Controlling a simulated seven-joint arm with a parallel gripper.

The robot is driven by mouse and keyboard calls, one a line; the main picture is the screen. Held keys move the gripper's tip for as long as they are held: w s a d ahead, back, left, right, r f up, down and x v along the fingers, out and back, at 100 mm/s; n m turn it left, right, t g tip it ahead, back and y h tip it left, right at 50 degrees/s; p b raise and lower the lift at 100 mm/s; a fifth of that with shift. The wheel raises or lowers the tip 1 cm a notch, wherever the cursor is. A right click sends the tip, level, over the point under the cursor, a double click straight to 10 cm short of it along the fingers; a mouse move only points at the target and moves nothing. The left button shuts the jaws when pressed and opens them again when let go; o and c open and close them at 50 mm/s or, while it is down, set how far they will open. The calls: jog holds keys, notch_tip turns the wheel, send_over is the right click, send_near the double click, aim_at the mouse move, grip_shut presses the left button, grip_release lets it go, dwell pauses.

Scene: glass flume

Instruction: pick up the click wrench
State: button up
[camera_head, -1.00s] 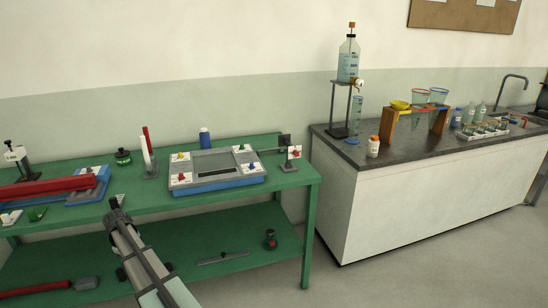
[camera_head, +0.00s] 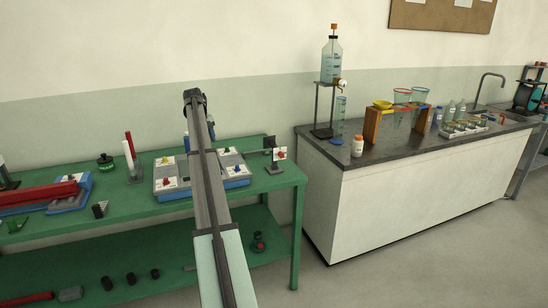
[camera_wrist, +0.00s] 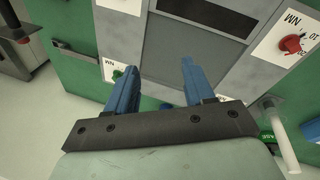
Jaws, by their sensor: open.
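I cannot single out the click wrench with certainty. A long red bar (camera_head: 40,196) lies over a blue-and-grey stand at the left of the green bench. A red-handled tool with a grey head (camera_head: 70,294) lies on the lower shelf. My gripper (camera_wrist: 158,70) shows in the wrist view, with its two blue fingers apart and nothing between them. They are over the grey panel of a tester (camera_wrist: 185,50) with NM labels. In the head view my raised arm covers the middle of this tester (camera_head: 172,172) and hides the gripper.
The green bench top (camera_head: 125,200) is partly clear in front. A red-and-white upright pair (camera_head: 130,155) and a dark green jar (camera_head: 105,161) stand left of the tester. A small stand (camera_head: 275,155) is at its right.

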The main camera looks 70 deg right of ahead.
jog(key=s+d+r+m, duration=0.3)
jog(key=s+d+r, duration=0.1)
jog(key=s+d, duration=0.8)
jog(key=m+g+y, duration=0.1)
jog(key=m, duration=0.1)
send_near(274, 145)
jog(key=f, duration=0.5)
jog(key=s+d+f, duration=0.1)
jog(key=f, duration=0.2)
jog(key=shift+f, duration=0.25)
jog(key=shift+f, duration=0.25)
grip_shut()
dwell(1.0)
